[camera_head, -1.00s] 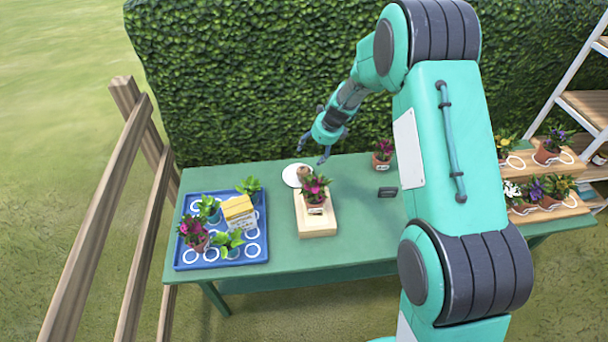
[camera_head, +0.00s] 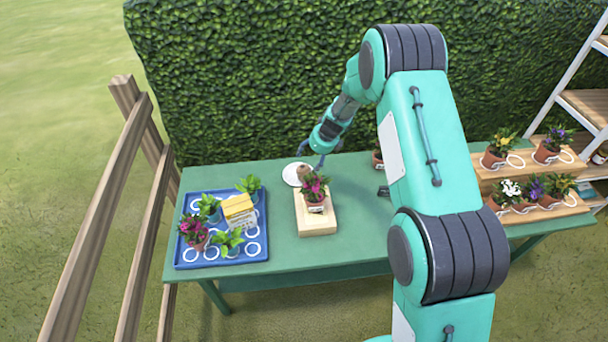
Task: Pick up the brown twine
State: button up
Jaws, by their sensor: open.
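The brown twine (camera_head: 304,171) is a small brown lump at the back of the green table, on or beside a white round disc (camera_head: 291,175). The potted pink flower partly overlaps it in this view. My gripper (camera_head: 311,161) is open and points down just above and behind the twine. One finger is on each side of it in the picture. I cannot tell whether the fingers touch the twine.
A pink flower pot (camera_head: 315,195) stands on a wooden block (camera_head: 318,225) just in front. A blue tray (camera_head: 228,259) with several plants and a yellow-topped item (camera_head: 239,211) is at left. Wooden steps (camera_head: 490,182) with several flower pots are at right. A hedge (camera_head: 230,80) rises behind.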

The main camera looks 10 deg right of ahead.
aim_at(305, 168)
jog(key=x, duration=0.6)
jog(key=shift+w+f+b, duration=0.1)
jog(key=shift+f+b, duration=0.25)
jog(key=shift+f, duration=0.05)
jog(key=shift+b+x, duration=0.45)
jog(key=shift+x, duration=2.15)
jog(key=c, duration=1.2)
jog(key=shift+r, duration=0.1)
notch_tip(305, 168, up, 10)
jog(key=shift+f+p, duration=0.1)
jog(key=shift+p, duration=0.75)
